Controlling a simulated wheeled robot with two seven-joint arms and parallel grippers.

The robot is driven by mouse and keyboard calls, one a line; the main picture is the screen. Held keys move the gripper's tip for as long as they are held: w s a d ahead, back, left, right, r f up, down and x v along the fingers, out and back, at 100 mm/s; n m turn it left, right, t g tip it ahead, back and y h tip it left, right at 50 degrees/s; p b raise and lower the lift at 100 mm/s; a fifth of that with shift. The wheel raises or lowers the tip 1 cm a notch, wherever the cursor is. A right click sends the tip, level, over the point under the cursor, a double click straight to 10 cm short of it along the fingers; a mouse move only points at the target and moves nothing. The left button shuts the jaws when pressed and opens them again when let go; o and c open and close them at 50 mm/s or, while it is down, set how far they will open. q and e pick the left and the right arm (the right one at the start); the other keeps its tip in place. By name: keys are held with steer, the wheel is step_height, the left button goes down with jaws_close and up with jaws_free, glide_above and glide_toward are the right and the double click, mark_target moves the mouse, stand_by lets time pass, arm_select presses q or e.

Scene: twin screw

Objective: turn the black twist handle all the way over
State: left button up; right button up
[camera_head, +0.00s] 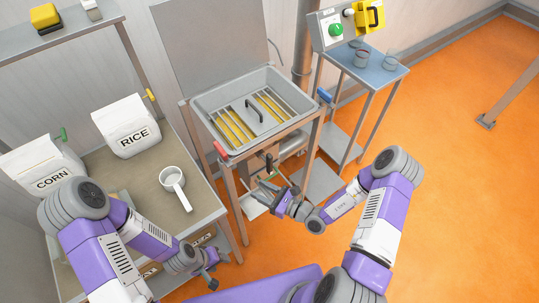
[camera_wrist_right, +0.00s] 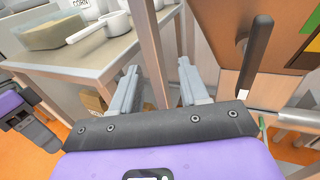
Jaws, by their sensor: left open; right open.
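The black twist handle (camera_wrist_right: 257,48) hangs on a brown panel at the right of the wrist view, its lower end pale. In the head view a small black handle (camera_head: 268,163) shows on the machine's front, below the grey hopper, partly hard to make out. My right gripper (camera_head: 265,190) is in front of and below it, open and empty. In the wrist view its two fingers (camera_wrist_right: 160,85) stand apart, and the handle is to their right, not touching. My left gripper (camera_head: 212,279) is open and low beside the left table, away from the handle.
The grey hopper (camera_head: 283,77) has a grate with yellow parts and another black grip. The left table (camera_head: 200,199) holds rice (camera_head: 127,127) and corn bags (camera_head: 44,168) and a white scoop (camera_head: 173,183). A blue-topped cart (camera_head: 378,75) stands right. Orange floor is open at right.

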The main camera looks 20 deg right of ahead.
mark_target(272, 161)
steer(key=w+d+m+t+h, duration=0.1)
steer(key=d+h, duration=0.1)
steer(key=w+d+m+t+h, duration=0.1)
steer(key=w+d+m, duration=0.1)
steer(key=d, duration=0.1)
steer(key=w+d+r+m+t+h, duration=0.1)
steer(key=d+t+h, duration=0.1)
steer(key=d, duration=0.1)
steer(key=shift+w+m+h, duration=0.3)
steer(key=shift+w, duration=0.1)
steer(key=x, duration=0.7)
jaws_close()
